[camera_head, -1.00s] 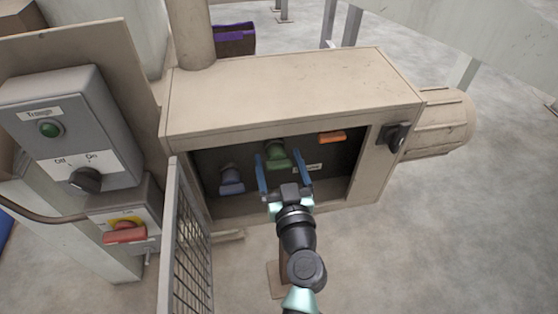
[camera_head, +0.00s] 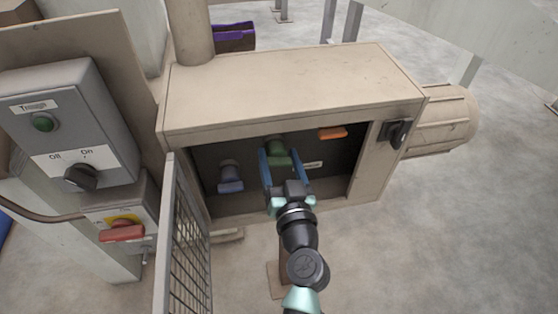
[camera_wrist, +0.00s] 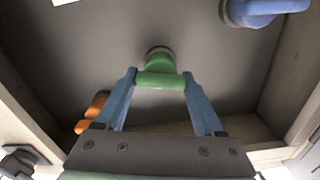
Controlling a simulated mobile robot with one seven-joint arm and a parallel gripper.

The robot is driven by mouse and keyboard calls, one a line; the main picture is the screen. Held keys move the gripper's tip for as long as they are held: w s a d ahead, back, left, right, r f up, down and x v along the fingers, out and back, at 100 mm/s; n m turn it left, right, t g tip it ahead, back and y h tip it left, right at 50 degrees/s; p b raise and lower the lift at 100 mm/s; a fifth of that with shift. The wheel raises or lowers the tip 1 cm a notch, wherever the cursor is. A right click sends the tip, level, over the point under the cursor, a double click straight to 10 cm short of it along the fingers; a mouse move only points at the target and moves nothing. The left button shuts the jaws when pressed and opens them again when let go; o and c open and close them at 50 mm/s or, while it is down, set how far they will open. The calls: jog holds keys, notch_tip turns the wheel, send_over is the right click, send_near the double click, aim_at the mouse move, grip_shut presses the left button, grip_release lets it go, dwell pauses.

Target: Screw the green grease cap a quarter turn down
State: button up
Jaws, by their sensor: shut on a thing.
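The green grease cap (camera_head: 279,154) is on the back wall inside the open beige cabinet. In the wrist view the green cap (camera_wrist: 159,78) shows its round body and a cross bar at the front. My gripper (camera_head: 284,158) reaches into the cabinet from the front. Its two blue fingers (camera_wrist: 159,84) are shut on the ends of the cap's bar, one finger on each side. The fingers hide part of the cap in the head view.
A blue cap (camera_head: 230,178) is left of the green one, and an orange one (camera_head: 332,133) is at the upper right. A mesh door (camera_head: 181,240) stands open at the left. A black latch (camera_head: 397,134) is on the cabinet's right front. Control boxes (camera_head: 75,120) stand left.

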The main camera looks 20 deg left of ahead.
jog(key=m+b, duration=0.1)
jog(key=m, duration=0.2)
jog(key=shift+d+f+m, duration=0.1)
jog(key=shift+m, duration=0.3)
jog(key=m, duration=0.3)
jog(key=shift+w+m+b, duration=0.1)
jog(key=shift+m+b, duration=0.2)
jog(key=m, duration=0.3)
jog(key=shift+d+m, duration=0.1)
jog(key=shift+m, duration=0.2)
jog(key=shift+f+m+p, duration=0.15)
jog(key=shift+m+p, duration=0.15)
jog(key=shift+m, duration=1.8)
jog(key=o, duration=1.4)
